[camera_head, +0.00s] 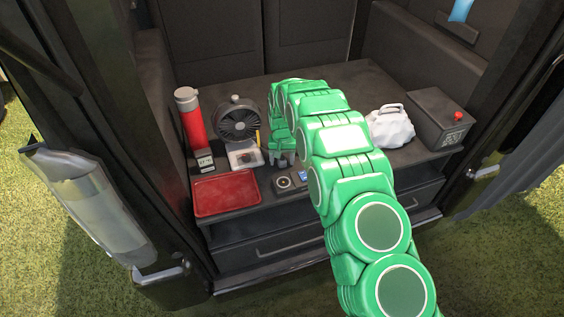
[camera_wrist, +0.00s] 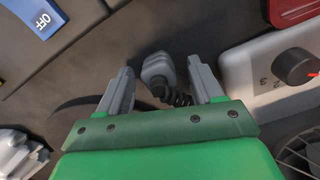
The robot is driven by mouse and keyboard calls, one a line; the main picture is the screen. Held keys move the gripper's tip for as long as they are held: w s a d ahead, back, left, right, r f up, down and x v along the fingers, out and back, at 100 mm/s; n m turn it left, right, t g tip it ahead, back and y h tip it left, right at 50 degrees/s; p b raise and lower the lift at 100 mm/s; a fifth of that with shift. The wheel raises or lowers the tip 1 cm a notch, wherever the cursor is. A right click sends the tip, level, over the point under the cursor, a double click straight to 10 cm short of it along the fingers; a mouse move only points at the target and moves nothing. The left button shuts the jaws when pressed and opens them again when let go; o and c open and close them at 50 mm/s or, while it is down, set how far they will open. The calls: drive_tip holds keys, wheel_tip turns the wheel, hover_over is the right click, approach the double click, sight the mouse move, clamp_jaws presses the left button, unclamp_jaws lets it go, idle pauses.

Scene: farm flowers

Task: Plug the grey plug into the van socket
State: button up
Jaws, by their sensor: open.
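The grey plug (camera_wrist: 157,70) lies on the dark shelf in the wrist view, with a dark coiled cord at its lower end. My gripper (camera_wrist: 160,85) is open, with one finger on each side of the plug; I cannot tell whether either touches it. In the head view my gripper (camera_head: 283,160) reaches down over the shelf, right of the fan, and the plug cannot be made out there.
A black fan (camera_head: 238,120) on a pale base with a dial (camera_wrist: 298,66) stands close left. A red tray (camera_head: 233,192) lies at the front left, a red bottle (camera_head: 192,118) behind it. A white jug (camera_head: 389,127) and a black box (camera_head: 438,118) stand right.

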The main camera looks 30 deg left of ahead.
drive_tip(key=c, duration=1.1)
drive_tip(key=shift+o, duration=0.2)
drive_tip(key=shift+r, duration=0.1)
drive_tip(key=shift+r, duration=0.55)
wheel_tip(320, 180, up, 2)
drive_tip(key=shift+r, duration=0.1)
drive_tip(key=s+d+r, duration=0.8)
drive_tip(key=s+r, duration=0.1)
drive_tip(key=s, duration=0.2)
drive_tip(key=shift+d+r, duration=0.25)
